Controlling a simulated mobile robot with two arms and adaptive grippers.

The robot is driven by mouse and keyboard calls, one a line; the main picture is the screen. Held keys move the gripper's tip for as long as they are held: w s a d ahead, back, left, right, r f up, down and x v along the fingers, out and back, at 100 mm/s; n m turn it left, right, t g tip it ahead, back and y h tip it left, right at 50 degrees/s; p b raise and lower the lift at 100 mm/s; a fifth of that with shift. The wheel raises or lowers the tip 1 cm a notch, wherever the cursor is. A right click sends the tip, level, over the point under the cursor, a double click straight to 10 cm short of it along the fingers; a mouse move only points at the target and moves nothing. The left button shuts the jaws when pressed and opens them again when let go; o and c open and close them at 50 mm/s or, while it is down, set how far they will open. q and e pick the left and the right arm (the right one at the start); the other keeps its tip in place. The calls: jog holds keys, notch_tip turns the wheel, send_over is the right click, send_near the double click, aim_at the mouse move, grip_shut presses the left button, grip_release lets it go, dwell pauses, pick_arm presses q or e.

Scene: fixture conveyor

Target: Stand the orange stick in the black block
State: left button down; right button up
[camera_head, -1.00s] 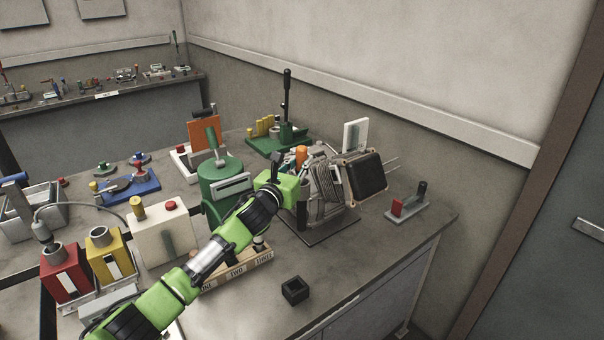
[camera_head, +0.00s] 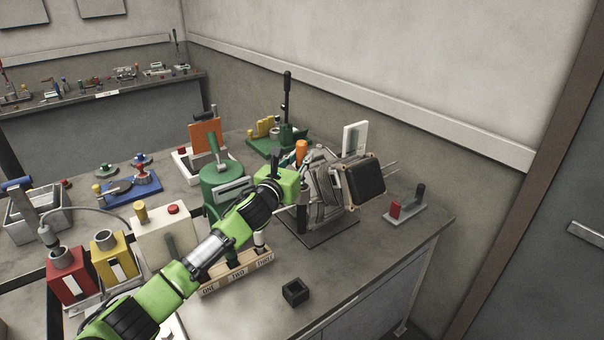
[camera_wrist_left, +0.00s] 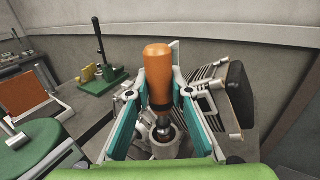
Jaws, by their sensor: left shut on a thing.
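The orange stick (camera_head: 301,150) has a bright orange handle with a dark collar and shaft below. It stands about upright; in the wrist view its orange handle (camera_wrist_left: 158,75) shows between the fingers of my left gripper (camera_wrist_left: 160,102), which is shut on it. Its lower end is over or in a grey metal holder (camera_wrist_left: 165,132); I cannot tell whether it is clear. In the head view my left gripper (camera_head: 298,172) is beside the grey ribbed machine. The black block (camera_head: 295,292), a small open-topped cube, sits empty near the table's front edge. My right gripper is not in view.
The grey ribbed machine (camera_head: 327,195) with a dark box (camera_head: 365,182) stands right of the gripper. A wooden rack labelled ONE, TWO, THREE (camera_head: 237,274) lies left of the block. A green cylinder (camera_head: 221,183) stands behind my arm. The tabletop around the block is clear.

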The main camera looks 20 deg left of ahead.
aim_at(301, 142)
pick_arm(q)
jog(key=shift+r+p, duration=2.65)
jog(key=shift+r, duration=0.3)
